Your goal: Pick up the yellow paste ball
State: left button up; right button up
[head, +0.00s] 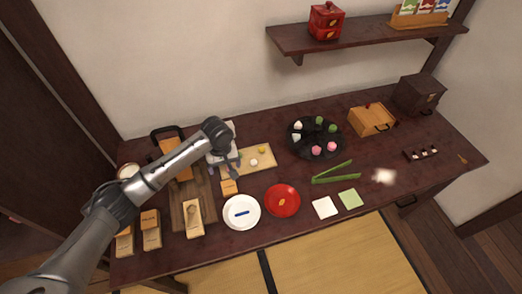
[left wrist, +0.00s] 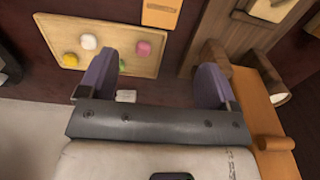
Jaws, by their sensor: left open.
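The yellow paste ball (head: 262,150) rests on a light wooden board (head: 266,167), left of the table's middle at the back. In the left wrist view the yellow paste ball (left wrist: 70,59) lies near the board's corner, left of both fingers. A white ball (left wrist: 88,42) is beside it. A pink ball (left wrist: 144,48) and a green ball (left wrist: 122,66) are farther right, the green one partly behind a finger. My left gripper (head: 229,168) is open and empty, at the board's left end. The left wrist view shows its two purple fingers (left wrist: 152,82) spread apart. My right gripper is out of view.
A black round tray (head: 315,138) with several coloured sweets stands right of the board. A white plate (head: 241,212), a red plate (head: 282,200) and green tongs (head: 332,174) lie in front. Wooden boxes (head: 151,239) crowd the left end. A shelf (head: 365,38) hangs above.

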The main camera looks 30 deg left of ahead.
pick_arm(q)
jog(key=c, duration=0.9)
jog(key=shift+c, duration=0.2)
